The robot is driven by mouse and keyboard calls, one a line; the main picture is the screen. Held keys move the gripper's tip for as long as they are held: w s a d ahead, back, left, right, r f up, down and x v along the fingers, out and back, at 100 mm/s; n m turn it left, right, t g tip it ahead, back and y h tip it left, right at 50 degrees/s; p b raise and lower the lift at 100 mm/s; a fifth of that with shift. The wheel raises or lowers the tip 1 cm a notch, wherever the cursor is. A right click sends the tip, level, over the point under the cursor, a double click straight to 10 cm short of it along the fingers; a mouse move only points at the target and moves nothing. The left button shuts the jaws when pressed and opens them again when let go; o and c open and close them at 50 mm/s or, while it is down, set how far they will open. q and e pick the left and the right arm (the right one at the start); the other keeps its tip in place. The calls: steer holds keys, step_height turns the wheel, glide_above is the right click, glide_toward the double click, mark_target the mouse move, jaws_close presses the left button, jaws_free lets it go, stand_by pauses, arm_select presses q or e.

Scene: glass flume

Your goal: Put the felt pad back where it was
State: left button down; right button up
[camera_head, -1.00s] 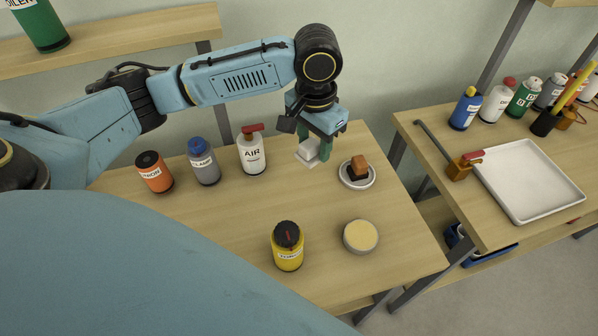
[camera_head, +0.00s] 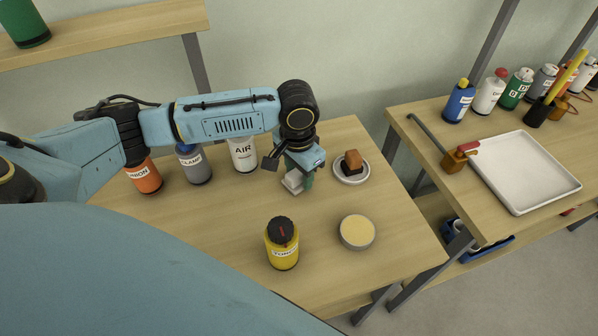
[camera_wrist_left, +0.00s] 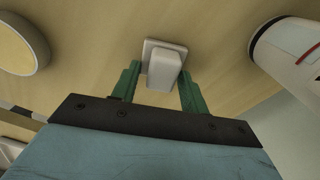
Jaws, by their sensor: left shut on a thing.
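A pale grey block with a flat, wider base, which I take to be the felt pad (camera_head: 292,183), is between the fingers of my left gripper (camera_head: 301,180). In the left wrist view the pad (camera_wrist_left: 165,66) sits between the two green fingers (camera_wrist_left: 157,86), its base facing away from me. My left gripper is shut on it, over the wooden table (camera_head: 215,225), in front of the AIR can and left of the small white dish. Whether the pad's base touches the table I cannot tell. My right gripper is not in view.
The AIR can (camera_head: 243,156), a grey bottle (camera_head: 195,165) and an orange bottle (camera_head: 143,177) stand along the back. A white dish (camera_head: 342,179) holds a brown and black block. A yellow bottle (camera_head: 282,247) and a round tin (camera_head: 357,233) stand in front. The tabletop between is clear.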

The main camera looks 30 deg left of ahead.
mark_target(298, 172)
arm_select(q)
steer(key=c, duration=0.7)
jaws_free()
steer(key=shift+c, duration=0.2)
steer(key=shift+r, duration=0.2)
step_height(298, 172, up, 12)
steer(key=p, duration=0.2)
steer(key=shift+s, duration=0.2)
steer(key=shift+f, duration=0.1)
